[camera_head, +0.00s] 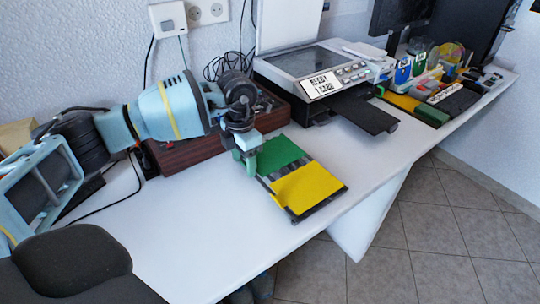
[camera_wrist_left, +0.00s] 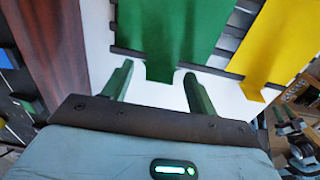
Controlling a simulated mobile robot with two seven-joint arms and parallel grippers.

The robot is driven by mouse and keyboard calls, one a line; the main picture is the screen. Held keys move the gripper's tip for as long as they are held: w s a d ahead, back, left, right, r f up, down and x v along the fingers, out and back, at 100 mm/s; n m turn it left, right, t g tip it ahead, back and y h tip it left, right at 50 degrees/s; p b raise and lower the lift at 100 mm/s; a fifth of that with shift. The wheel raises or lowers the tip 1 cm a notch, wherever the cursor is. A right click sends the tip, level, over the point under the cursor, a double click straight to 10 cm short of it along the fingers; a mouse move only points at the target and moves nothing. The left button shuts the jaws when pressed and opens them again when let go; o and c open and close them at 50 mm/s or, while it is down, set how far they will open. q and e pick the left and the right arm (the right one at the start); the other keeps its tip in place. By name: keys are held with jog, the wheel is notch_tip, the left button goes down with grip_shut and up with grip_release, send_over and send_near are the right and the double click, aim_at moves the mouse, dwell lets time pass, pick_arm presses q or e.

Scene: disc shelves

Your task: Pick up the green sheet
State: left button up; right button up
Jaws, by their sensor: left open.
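The green sheet (camera_head: 281,152) lies on a dark slotted rack (camera_head: 292,171) on the white table, beside a yellow sheet (camera_head: 310,186). My left gripper (camera_head: 245,162) is at the green sheet's left edge, pointing down. In the left wrist view the green sheet (camera_wrist_left: 175,25) fills the top middle, and its narrow tab reaches toward the gap between the open green fingers (camera_wrist_left: 158,70). The fingers look apart from the tab, one on each side; whether they touch it cannot be told. The yellow sheet (camera_wrist_left: 280,40) is to the right.
A printer-like machine (camera_head: 315,70) with a dark tray (camera_head: 365,113) stands behind. A brown wooden box (camera_head: 190,150) is behind my left arm. Coloured items and boxes (camera_head: 430,80) crowd the far right. The white table (camera_head: 200,240) is clear in front.

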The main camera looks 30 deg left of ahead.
pick_arm(q)
jog(key=c, duration=1.1)
jog(key=shift+o, duration=0.2)
jog(key=shift+r, duration=0.1)
jog(key=shift+r, duration=0.55)
notch_tip(320, 180, up, 2)
jog(key=shift+r, duration=0.1)
jog(key=d, duration=0.5)
jog(key=d+r, duration=0.1)
jog(key=d, duration=1)
jog(key=shift+s+r, duration=0.3)
jog(key=shift+s, duration=0.1)
